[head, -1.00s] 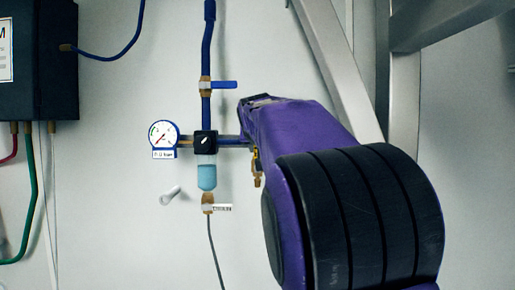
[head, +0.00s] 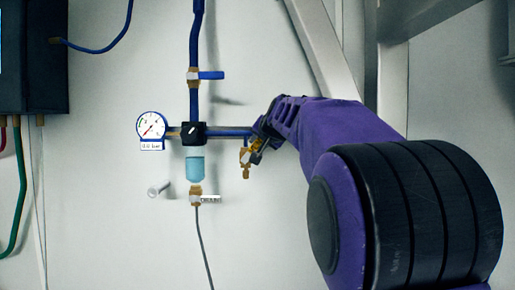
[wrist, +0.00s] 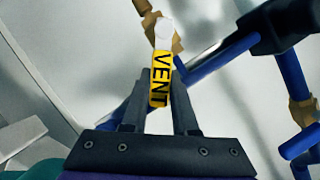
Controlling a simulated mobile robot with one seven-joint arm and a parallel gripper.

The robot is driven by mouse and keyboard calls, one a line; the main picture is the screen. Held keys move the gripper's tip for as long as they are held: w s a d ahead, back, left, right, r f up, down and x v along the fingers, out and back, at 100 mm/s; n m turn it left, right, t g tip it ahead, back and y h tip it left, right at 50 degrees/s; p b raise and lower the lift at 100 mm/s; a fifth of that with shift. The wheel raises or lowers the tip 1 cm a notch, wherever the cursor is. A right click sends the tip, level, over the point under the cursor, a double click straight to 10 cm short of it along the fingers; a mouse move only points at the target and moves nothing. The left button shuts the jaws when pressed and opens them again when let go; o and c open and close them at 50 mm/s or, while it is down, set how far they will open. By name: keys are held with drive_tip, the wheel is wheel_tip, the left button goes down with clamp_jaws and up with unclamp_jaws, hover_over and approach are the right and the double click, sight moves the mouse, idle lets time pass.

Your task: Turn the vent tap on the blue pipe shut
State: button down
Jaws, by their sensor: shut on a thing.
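The vent tap's brass body (head: 246,158) hangs at the right end of the horizontal blue pipe (head: 228,132) in the head view. In the wrist view its yellow handle (wrist: 160,78), marked VENT, points toward my gripper (wrist: 158,100), with the white pivot end and brass body (wrist: 150,18) beyond. My gripper is shut on the handle, one dark finger on each side. In the head view my gripper (head: 259,141) comes in from the right, and its fingers partly hide the handle.
A gauge (head: 151,127), a black regulator (head: 193,133) with a pale blue bowl (head: 195,169), and a drain tap (head: 208,199) are left of my gripper. A blue-handled valve (head: 210,75) sits above. A grey metal frame (head: 330,45) stands behind my arm.

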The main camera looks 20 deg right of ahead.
drive_tip(key=shift+d+f+m+y+b, duration=0.2)
drive_tip(key=shift+d+m+y+b, duration=0.15)
drive_tip(key=shift+m+b, duration=0.25)
drive_tip(key=shift+t, duration=0.3)
drive_tip(key=c, duration=0.7)
unclamp_jaws()
drive_tip(key=shift+s, duration=0.1)
